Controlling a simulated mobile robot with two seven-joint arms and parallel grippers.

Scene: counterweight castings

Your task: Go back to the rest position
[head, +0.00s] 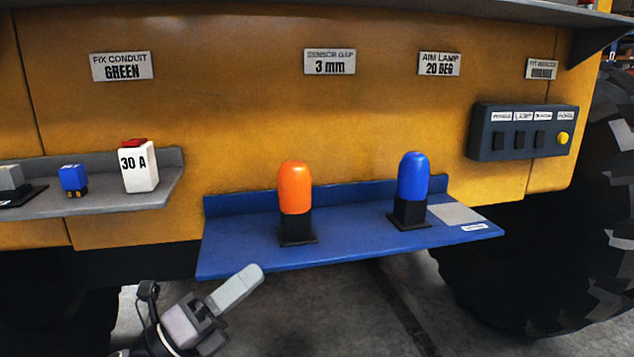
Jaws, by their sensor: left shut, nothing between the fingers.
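My left gripper (236,290) is low in the head view, left of centre, in front of the blue shelf and a little below its front edge. Its pale grey fingers are together, with nothing seen between them. It points up and to the right and looks apart from the shelf, though the exact gap is hard to judge. My right gripper is not in view.
A blue shelf (340,250) holds an orange lamp (295,187) and a blue lamp (413,176), both upright. A grey shelf (110,202) at left holds a white 30 A block (139,168) and a small blue block (73,179). A switch box (485,143) and large tyre (560,260) are at right.

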